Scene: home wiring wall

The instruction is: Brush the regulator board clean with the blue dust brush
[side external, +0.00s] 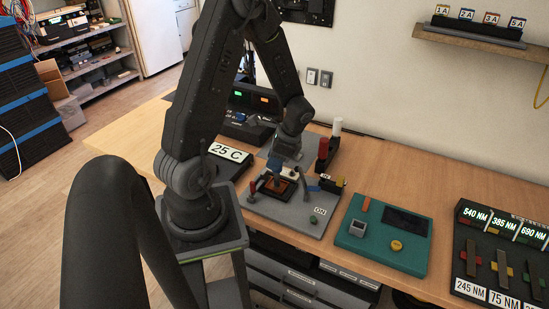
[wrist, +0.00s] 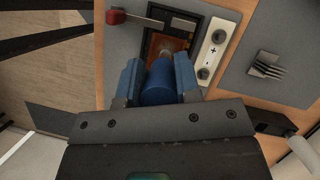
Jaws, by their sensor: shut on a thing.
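The regulator board (wrist: 178,43) is a small orange-brown plate in a dark frame. It also shows in the side view (side external: 287,187), set in a grey panel (side external: 300,215). My gripper (wrist: 158,80) is shut on the blue dust brush (wrist: 158,84), whose thick round handle sits between the two blue fingers. The gripper also shows low over the panel in the side view (side external: 274,160). The brush's far end points at the board and partly covers it. I cannot tell whether the bristles touch it.
A white block with a plus mark (wrist: 213,48) stands right beside the board. A red lever (side external: 252,188) is at its left. A red cylinder (side external: 322,149) stands behind at the right. A teal unit (side external: 380,232) and a black rack (side external: 500,255) lie further right.

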